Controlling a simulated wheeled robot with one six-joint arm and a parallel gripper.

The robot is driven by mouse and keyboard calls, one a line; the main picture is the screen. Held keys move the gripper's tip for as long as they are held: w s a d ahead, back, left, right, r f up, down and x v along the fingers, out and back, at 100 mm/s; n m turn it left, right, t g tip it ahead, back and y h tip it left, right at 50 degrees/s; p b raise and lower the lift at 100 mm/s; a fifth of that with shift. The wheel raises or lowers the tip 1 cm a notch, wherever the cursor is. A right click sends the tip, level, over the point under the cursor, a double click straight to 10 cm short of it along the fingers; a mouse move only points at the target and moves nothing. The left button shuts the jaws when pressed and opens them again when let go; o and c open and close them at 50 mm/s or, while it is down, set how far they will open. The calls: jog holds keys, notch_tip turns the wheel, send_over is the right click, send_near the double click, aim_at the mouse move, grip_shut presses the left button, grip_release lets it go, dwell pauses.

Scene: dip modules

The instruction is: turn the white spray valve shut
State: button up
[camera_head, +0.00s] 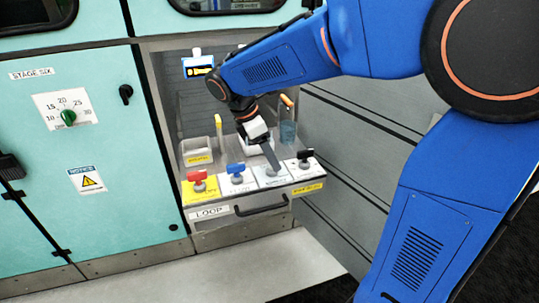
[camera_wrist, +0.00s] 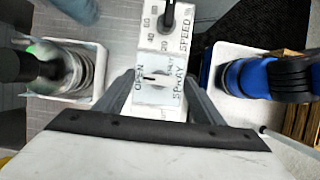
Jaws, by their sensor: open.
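The white spray valve (camera_wrist: 156,79) shows in the wrist view as a small pale handle on a light plate lettered OPEN and SPRAY. Its handle lies roughly crosswise in the picture, with one end toward OPEN. My gripper (camera_wrist: 160,98) is open, with one dark finger on each side of the plate and nothing held. The fingers look close to the valve; I cannot tell whether they touch it. In the head view my gripper (camera_head: 271,158) points down at the front control row, and I cannot pick out the white handle there.
A black SPEED knob (camera_wrist: 170,16) sits just above the valve in the wrist view. A blue part (camera_wrist: 262,77) stands close on the right, a metal part (camera_wrist: 75,68) on the left. In the head view, red (camera_head: 197,177), blue (camera_head: 236,169) and black (camera_head: 305,155) handles line the front.

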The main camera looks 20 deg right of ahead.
jog(key=shift+d+f, duration=0.1)
jog(key=shift+f, duration=0.1)
jog(key=c, duration=1)
jog(key=shift+c, duration=0.2)
